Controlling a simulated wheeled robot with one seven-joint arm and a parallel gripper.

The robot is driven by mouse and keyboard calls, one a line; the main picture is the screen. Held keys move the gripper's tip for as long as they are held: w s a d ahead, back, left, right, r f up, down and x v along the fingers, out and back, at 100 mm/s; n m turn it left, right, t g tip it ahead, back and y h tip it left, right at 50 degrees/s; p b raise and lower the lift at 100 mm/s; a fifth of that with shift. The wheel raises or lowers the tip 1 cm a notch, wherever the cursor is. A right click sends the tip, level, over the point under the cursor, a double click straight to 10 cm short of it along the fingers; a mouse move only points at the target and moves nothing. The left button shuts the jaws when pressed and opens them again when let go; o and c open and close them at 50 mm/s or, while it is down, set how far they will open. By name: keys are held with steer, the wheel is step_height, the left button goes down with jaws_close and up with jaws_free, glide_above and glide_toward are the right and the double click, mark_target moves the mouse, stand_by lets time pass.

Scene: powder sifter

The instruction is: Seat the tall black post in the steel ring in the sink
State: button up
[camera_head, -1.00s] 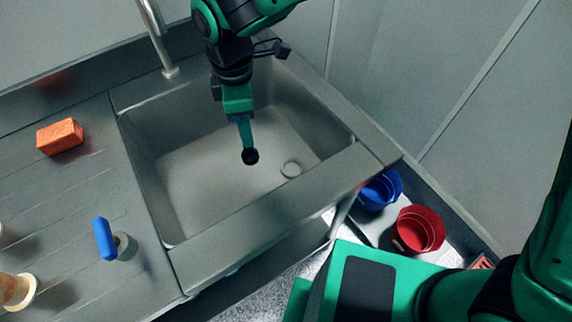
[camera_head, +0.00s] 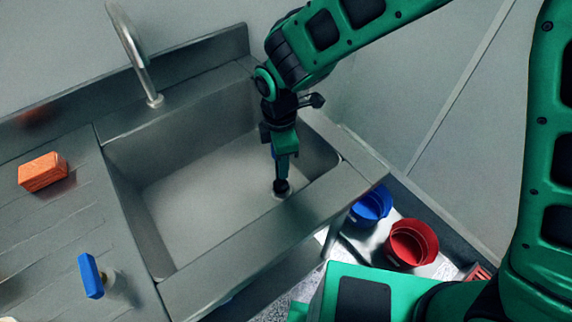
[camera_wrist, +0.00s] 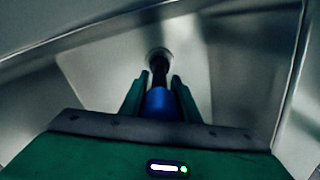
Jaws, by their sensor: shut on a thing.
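My gripper (camera_head: 285,155) points down into the sink (camera_head: 190,205) and is shut on the tall black post (camera_head: 281,187). The post's dark lower end shows below the fingers. In the wrist view the post (camera_wrist: 159,72) extends from a blue part (camera_wrist: 160,104) between the fingers. The steel ring (camera_wrist: 160,52) lies on the sink floor at the post's far end. The post's tip overlaps the ring in both views and hides most of it in the head view. I cannot tell whether the tip is inside the ring or just above it.
The sink's front rim (camera_head: 270,225) and right wall are close to my gripper. A tap (camera_head: 140,65) stands behind the sink. Blue (camera_head: 371,208) and red (camera_head: 411,243) buckets stand below, right.

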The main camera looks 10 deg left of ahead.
steer(key=shift+f, duration=0.95)
steer(key=o, duration=1.1)
steer(key=shift+f, duration=0.1)
steer(key=shift+o, duration=0.2)
step_height(320, 180, up, 12)
steer(key=shift+r, duration=0.15)
